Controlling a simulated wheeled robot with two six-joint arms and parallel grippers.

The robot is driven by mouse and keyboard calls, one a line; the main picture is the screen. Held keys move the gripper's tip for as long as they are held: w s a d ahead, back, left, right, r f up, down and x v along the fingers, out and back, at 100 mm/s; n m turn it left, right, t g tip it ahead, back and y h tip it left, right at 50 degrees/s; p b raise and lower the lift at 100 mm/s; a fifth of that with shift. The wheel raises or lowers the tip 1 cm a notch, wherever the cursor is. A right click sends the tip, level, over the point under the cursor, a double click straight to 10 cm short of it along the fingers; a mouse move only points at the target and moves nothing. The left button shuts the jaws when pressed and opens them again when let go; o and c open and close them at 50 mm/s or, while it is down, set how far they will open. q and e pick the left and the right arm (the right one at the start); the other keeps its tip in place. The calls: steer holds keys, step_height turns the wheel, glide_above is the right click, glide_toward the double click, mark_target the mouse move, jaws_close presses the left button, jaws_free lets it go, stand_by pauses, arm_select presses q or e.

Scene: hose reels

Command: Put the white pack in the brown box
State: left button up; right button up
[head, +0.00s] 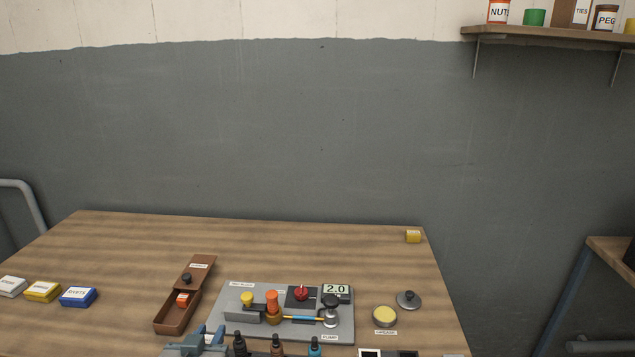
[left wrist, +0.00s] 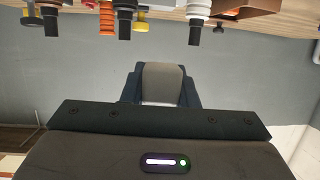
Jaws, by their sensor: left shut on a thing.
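The white pack (head: 12,286) lies at the far left of the table in the head view, beside the yellow one. The brown box (head: 172,321) stands left of the grey panel; an orange block (head: 183,299) is in it, and a labelled brown part with a dark knob lies at its far end. A brown shape at the top of the left wrist view (left wrist: 250,7) looks like this box. My left gripper (left wrist: 160,92) shows in the left wrist view, shut on a grey block (left wrist: 161,80) with a pale edge, which I cannot identify. My right gripper is not in view.
A yellow pack (head: 42,292) and a blue pack (head: 78,297) sit between the white pack and the box. The table's back is mostly clear.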

arm_select(q)
steer(key=shift+w+d+r, duration=0.2)
steer(key=shift+d+r, duration=0.15)
steer(key=shift+d, duration=0.1)
steer(key=shift+a, duration=0.1)
steer(key=shift+s+a+f, duration=0.15)
steer(key=shift+a+f, duration=0.1)
steer(key=s+a+f+m+h, duration=0.1)
steer(key=s+a+f, duration=0.6)
steer(key=s+a, duration=0.2)
steer(key=shift+s+a+f, duration=0.25)
steer(key=shift+a+f, duration=0.1)
steer(key=shift+a, duration=1.05)
